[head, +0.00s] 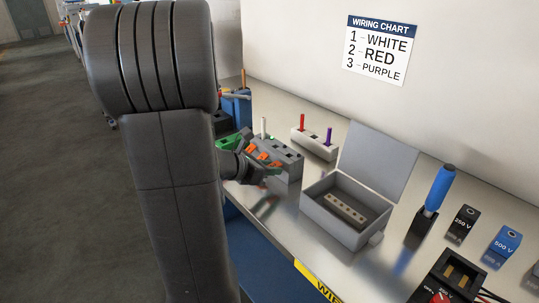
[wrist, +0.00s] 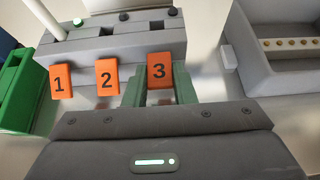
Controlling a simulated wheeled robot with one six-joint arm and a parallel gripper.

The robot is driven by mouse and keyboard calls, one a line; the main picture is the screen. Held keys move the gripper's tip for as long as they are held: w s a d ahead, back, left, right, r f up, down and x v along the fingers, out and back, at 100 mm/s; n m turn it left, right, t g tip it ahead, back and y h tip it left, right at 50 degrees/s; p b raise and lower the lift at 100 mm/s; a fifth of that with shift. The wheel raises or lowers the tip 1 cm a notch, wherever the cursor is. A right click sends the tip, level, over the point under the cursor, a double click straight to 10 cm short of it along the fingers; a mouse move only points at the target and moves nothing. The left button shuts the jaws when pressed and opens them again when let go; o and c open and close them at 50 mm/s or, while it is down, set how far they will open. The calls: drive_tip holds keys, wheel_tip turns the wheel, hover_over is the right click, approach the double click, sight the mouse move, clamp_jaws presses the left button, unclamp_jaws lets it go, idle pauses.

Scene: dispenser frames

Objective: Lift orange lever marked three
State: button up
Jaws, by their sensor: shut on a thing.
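A grey connector block (head: 290,158) stands on the metal bench with orange levers on its front. In the wrist view, the lever marked 1 (wrist: 60,82), the lever marked 2 (wrist: 107,77) and the lever marked 3 (wrist: 159,64) sit in a row. My gripper (wrist: 161,92) is shut on the lever marked 3, with a greenish finger on each side of it. In the head view, my gripper (head: 264,173) is at the block's front and partly hides it. A white rod (head: 263,127) stands at the block's left end.
A pale holder (head: 319,147) with a red rod (head: 302,122) and a purple rod (head: 328,135) stands behind the block. An open grey box (head: 316,213) is to the right. A green object (wrist: 20,88) is close on the left. A wiring chart (head: 379,50) hangs on the wall.

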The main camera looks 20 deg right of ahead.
drive_tip(key=shift+d+r+g+y+p, duration=0.1)
drive_tip(key=shift+r+g+y+p, duration=0.45)
drive_tip(key=shift+p, duration=1.5)
drive_tip(key=shift+d+r+y+p, duration=0.1)
drive_tip(key=shift+r+y+p, duration=0.2)
drive_tip(key=shift+y+p, duration=1.2)
drive_tip(key=shift+d+r+g+y+p, duration=0.1)
drive_tip(key=shift+r+g+y+p, duration=0.25)
drive_tip(key=shift+p, duration=2.2)
drive_tip(key=shift+y+p, duration=0.3)
drive_tip(key=shift+p, duration=0.75)
drive_tip(key=shift+w+f+y+p, duration=0.1)
drive_tip(key=shift+y+p, duration=0.4)
drive_tip(key=shift+p, duration=0.8)
drive_tip(key=o, duration=1)
drive_tip(key=p+v, duration=0.3)
drive_tip(key=v, duration=1)
drive_tip(key=shift+w+a+r+p, duration=0.1)
drive_tip(key=shift+a+r+p, duration=0.05)
drive_tip(key=shift+r+p, duration=0.15)
